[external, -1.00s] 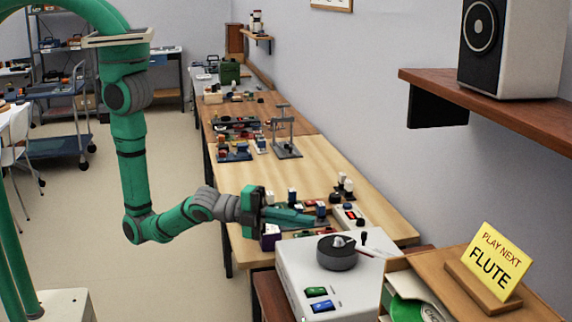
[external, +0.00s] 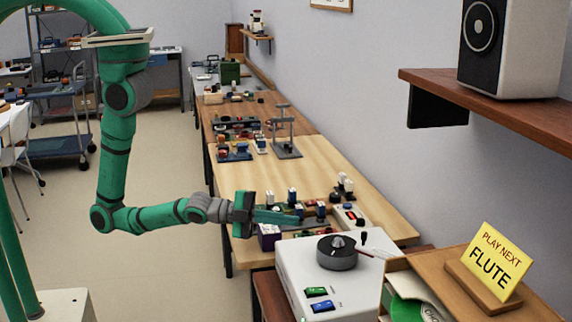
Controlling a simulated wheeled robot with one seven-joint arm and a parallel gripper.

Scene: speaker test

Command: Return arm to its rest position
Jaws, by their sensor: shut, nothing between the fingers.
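My green arm hangs down from the upper left and bends to the right at its elbow. My gripper (external: 285,215) points right, above the near end of the wooden bench (external: 320,170). Its fingers are shut with nothing between them. It is behind and left of the white box with a dark knob (external: 337,252). Small parts on the bench lie around and behind the fingers, and I cannot tell the exact gap.
The white box has a green button (external: 316,292) and a blue button (external: 323,306). A yellow "PLAY NEXT FLUTE" sign (external: 494,262) stands at the right. A speaker (external: 510,50) sits on a wall shelf (external: 500,108). The floor (external: 165,180) left of the bench is clear.

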